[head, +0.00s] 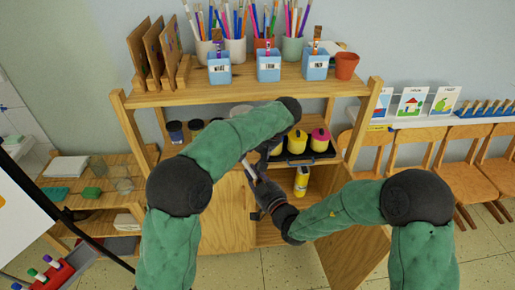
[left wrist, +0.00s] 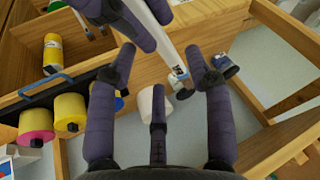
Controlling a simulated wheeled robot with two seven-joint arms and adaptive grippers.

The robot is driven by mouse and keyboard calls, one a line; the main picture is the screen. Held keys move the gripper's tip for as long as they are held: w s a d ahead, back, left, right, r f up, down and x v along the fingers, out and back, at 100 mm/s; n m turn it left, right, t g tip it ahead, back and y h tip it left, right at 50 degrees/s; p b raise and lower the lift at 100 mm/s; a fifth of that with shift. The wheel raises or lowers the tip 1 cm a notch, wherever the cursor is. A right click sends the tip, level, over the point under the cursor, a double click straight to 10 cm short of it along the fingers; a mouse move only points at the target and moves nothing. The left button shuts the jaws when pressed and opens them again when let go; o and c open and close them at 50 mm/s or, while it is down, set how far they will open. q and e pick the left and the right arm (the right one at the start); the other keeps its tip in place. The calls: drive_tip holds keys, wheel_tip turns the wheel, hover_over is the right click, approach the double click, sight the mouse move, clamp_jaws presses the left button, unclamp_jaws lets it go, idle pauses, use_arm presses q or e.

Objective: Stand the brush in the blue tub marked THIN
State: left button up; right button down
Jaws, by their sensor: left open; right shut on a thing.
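Three blue tubs stand on the top shelf in the head view: a left tub (head: 219,74), a middle tub (head: 268,73) and a right tub (head: 315,72). Each has a small label; the middle one seems to read THIN. My right gripper (head: 262,186) is shut on the pale brush (head: 249,170), below the shelf top and in front of the cabinet. My left gripper (head: 262,160) is open close by, partly hidden by its own arm. In the left wrist view the brush (left wrist: 178,55) slants down, its blue-banded end between the open left fingers (left wrist: 163,62); contact is unclear.
Pots of brushes and pencils (head: 236,50) stand behind the tubs, with a terracotta pot (head: 346,66) at the right. A dark tray with yellow and pink paint bottles (head: 320,140) is below. A yellow bottle (head: 301,181) stands in the open cabinet. Chairs (head: 480,180) are at right.

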sight(244, 160)
use_arm(q)
drive_tip(key=shift+x, duration=1.35)
clamp_jaws()
use_arm(e)
drive_tip(key=c, duration=1.1)
unclamp_jaws()
drive_tip(key=shift+c, duration=0.2)
